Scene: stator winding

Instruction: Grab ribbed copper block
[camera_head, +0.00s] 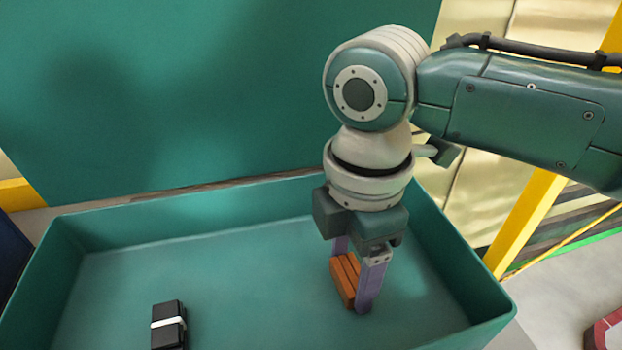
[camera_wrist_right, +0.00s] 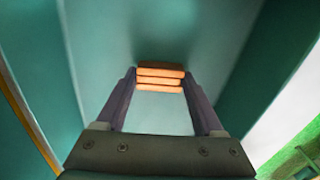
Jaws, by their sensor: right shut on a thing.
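The ribbed copper block (camera_head: 346,279) is orange-brown with parallel grooves. It is between the two purple fingers of my right gripper (camera_head: 356,285), inside the green bin. In the right wrist view the block (camera_wrist_right: 160,77) spans the gap between the fingertips of my right gripper (camera_wrist_right: 160,85), which is shut on it. One finger hides part of the block in the head view. I cannot tell whether the block touches the bin floor. My left gripper is not in view.
The green bin (camera_head: 480,285) has raised walls around the block. A black piece with a white band (camera_head: 168,324) lies on its floor at the lower left. The floor between them is clear. A yellow post (camera_head: 528,215) stands beyond the bin at the right.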

